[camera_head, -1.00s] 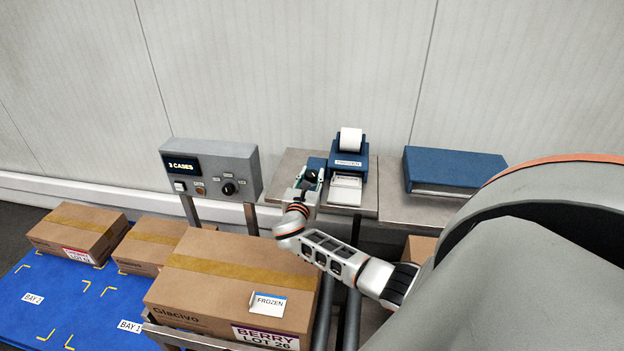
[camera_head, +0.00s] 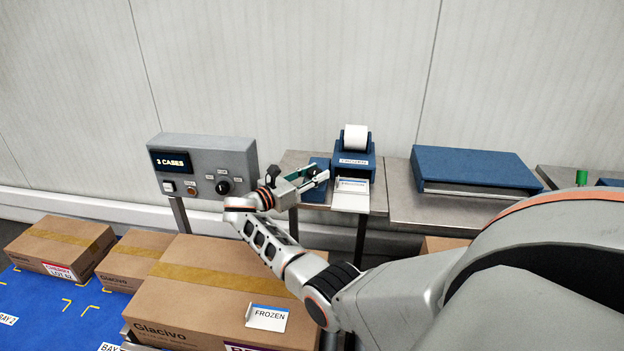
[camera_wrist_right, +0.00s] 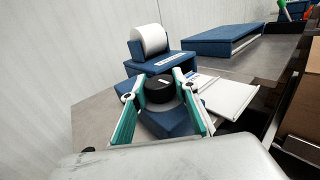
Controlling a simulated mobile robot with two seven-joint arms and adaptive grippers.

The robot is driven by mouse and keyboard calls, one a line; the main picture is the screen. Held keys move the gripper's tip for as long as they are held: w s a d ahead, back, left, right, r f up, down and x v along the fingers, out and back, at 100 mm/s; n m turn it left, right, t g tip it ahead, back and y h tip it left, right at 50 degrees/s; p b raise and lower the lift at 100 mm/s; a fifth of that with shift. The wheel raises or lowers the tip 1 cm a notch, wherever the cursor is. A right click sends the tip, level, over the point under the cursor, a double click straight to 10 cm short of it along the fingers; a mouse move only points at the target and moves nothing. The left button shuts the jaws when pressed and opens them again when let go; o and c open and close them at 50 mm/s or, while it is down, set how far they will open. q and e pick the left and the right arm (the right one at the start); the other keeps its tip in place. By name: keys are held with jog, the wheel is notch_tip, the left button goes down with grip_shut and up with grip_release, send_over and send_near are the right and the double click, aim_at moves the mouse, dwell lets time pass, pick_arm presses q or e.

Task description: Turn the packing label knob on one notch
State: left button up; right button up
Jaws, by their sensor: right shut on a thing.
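A black round knob (camera_wrist_right: 160,89) with a white mark sits on a small blue base (camera_wrist_right: 172,122) beside the blue label printer (camera_head: 354,154). In the right wrist view the knob is between the two fingers of my right gripper (camera_head: 317,175), which is shut on it. In the head view the gripper hides most of the knob, and the blue base shows below it (camera_head: 318,193). The printer carries a white roll (camera_head: 355,138), and a white label tray (camera_head: 351,194) juts from its front. My left gripper is not in view.
A grey control box (camera_head: 205,165) reading "3 CASES" stands left of my gripper, with its own black knob (camera_head: 222,187). Cardboard cases (camera_head: 190,310) lie below on the front left. A flat blue-topped unit (camera_head: 475,166) sits right of the printer.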

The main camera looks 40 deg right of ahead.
jog(key=shift+d+r, duration=0.1)
jog(key=shift+r, duration=0.05)
jog(key=o, duration=1.2)
jog(key=shift+c, duration=0.2)
jog(key=shift+a, duration=0.35)
jog(key=a, duration=1.1)
jog(key=shift+a, duration=0.15)
